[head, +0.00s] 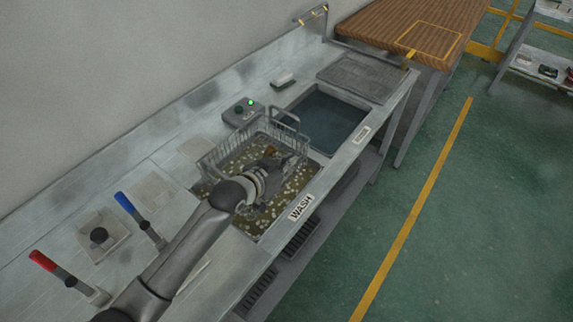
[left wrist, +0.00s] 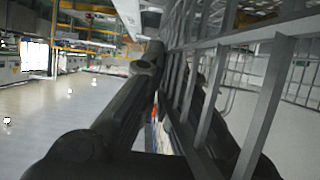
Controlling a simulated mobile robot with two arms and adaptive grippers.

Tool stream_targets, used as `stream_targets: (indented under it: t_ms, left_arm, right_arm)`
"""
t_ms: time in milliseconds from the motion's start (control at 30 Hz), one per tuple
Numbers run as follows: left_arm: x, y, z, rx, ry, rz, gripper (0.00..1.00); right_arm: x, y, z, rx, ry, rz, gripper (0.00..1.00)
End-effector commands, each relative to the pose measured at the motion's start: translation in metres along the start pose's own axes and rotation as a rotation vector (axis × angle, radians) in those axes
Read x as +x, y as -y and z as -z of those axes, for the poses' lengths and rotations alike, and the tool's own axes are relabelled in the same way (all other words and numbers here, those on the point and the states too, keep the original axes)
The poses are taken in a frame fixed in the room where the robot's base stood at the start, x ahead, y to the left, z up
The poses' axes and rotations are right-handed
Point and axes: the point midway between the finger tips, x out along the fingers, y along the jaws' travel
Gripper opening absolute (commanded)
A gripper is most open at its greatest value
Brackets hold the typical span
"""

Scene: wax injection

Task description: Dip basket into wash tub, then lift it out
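The wire basket (head: 226,149) is in the head view, over the back part of the wash tub. The tub holds brownish liquid (head: 254,222) with pale flecks, and its front edge carries a WASH label (head: 301,207). I cannot tell how deep the basket's bottom sits. An upright handle (head: 285,118) rises at its right end. My left gripper (head: 287,158) is against the basket's near right side; its fingertips are hard to make out, so its grip is unclear. In the left wrist view, grey basket bars (left wrist: 262,110) are very close to the camera. My right gripper is not in view.
A second tub (head: 325,118) with dark liquid lies to the right, then a drain grate (head: 362,76) and a wooden table (head: 405,22). A control box (head: 243,112) with a green light stands behind. Blue (head: 125,203) and red (head: 43,261) levers stand at left.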

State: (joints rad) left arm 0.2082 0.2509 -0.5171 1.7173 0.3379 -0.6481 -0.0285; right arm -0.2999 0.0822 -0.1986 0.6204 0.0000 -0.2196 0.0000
Motion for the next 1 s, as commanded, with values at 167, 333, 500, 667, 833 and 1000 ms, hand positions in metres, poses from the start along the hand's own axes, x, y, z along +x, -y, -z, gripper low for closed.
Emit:
stream_targets:
  t_ms: [167, 333, 500, 667, 833, 1000]
  left_arm:
    - [0.007, 0.000, -0.013, 0.002, -0.003, 0.001, 0.00]
    - [0.012, 0.000, -0.024, 0.003, -0.004, 0.001, 0.00]
    - [0.018, 0.000, -0.036, 0.002, -0.003, 0.001, 0.00]
    - [0.024, 0.000, -0.047, 0.003, -0.004, 0.001, 0.00]
    - [0.029, 0.000, -0.059, 0.002, -0.003, 0.001, 0.00]
    - [0.035, -0.001, -0.070, 0.003, -0.004, 0.001, 0.00]
  right_arm:
    - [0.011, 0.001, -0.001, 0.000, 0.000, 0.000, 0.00]
    - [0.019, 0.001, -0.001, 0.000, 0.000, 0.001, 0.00]
    - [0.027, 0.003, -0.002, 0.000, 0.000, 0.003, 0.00]
    - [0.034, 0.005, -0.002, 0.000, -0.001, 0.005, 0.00]
    - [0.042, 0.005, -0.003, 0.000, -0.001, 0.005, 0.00]
    - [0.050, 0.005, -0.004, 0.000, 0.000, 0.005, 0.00]
